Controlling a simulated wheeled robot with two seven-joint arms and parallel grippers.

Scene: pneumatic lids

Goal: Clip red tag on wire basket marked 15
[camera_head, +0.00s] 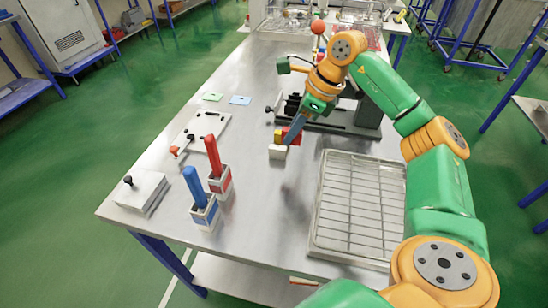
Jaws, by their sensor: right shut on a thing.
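My right gripper (292,133) reaches down from the right over the middle of the metal table, its jaws shut on a small red piece (293,136). I cannot tell whether this is the red tag; the fingers partly cover it. A yellow piece (278,136) and a white block (277,152) are close against it; whether they touch it is unclear. A shallow metal tray with a wire grid (355,205) lies to the right, nearer to me, apart from the gripper. I see no readable number 15 on it. My left gripper is not in view.
Red-handled (213,158) and blue-handled (194,187) tools stand in holders at the front left. A knobbed metal block (142,193) and a flat plate (204,132) lie left. A dark fixture (335,118) stands behind the gripper. The table (250,225) is clear between holders and tray.

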